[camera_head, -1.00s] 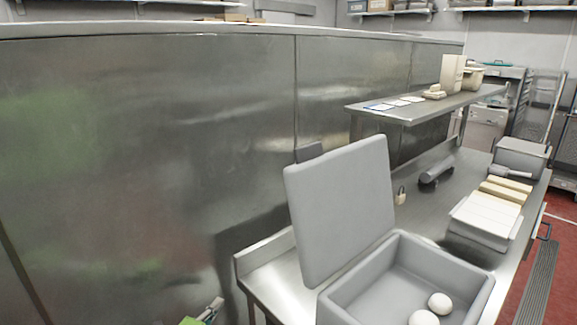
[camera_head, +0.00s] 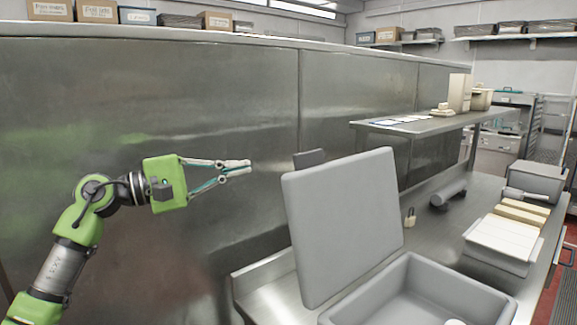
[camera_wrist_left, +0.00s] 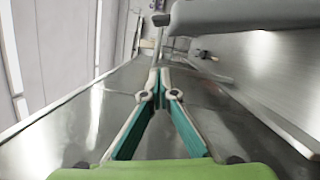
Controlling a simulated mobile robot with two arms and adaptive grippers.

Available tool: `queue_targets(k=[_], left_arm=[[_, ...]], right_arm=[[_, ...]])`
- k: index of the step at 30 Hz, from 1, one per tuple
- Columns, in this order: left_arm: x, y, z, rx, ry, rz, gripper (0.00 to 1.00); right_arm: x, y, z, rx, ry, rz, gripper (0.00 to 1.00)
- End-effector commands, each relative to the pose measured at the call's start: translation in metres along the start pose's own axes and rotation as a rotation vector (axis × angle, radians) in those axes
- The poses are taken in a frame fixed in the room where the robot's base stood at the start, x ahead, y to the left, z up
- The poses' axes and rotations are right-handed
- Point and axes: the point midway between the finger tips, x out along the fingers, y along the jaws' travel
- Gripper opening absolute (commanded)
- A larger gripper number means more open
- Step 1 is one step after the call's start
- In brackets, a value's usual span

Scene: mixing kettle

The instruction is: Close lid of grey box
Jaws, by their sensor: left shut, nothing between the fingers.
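The grey box (camera_head: 425,292) stands at the near end of the steel counter, at the bottom right of the head view. Its lid (camera_head: 343,225) is open and stands nearly upright on the box's left side. The box is cut off by the lower edge of the view. A white round item (camera_head: 454,322) barely shows inside it. My left gripper (camera_head: 248,166) is shut and empty, in the air to the left of the lid and apart from it. In the left wrist view the fingertips (camera_wrist_left: 160,75) meet, with a grey slab-like edge beyond them. My right gripper is not in view.
A steel wall panel (camera_head: 130,110) runs behind my left arm. A raised shelf (camera_head: 430,122) stands over the counter's far part. A white-topped container (camera_head: 503,240), a grey container (camera_head: 540,180) and a small padlock-like item (camera_head: 410,217) sit on the counter.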

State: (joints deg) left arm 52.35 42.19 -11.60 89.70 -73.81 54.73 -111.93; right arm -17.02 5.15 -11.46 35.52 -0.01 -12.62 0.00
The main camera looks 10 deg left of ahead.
Motion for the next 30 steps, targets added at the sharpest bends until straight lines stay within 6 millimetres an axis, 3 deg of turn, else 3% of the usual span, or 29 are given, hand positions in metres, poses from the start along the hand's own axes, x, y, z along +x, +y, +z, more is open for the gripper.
queue_targets(k=[5,17,22,30], left_arm=[[0.02,0.004,0.002,0.005,-0.002,-0.002,0.0],[0.104,0.005,0.003,0.0,-0.004,0.0,0.0],[0.106,0.004,0.028,0.003,-0.002,-0.002,0.0],[0.108,0.0,0.039,0.002,0.0,0.0,0.0]], right_arm=[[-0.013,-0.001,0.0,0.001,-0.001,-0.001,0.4],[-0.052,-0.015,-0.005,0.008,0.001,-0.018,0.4],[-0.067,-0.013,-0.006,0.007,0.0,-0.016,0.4],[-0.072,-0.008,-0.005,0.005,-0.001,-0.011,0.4]])
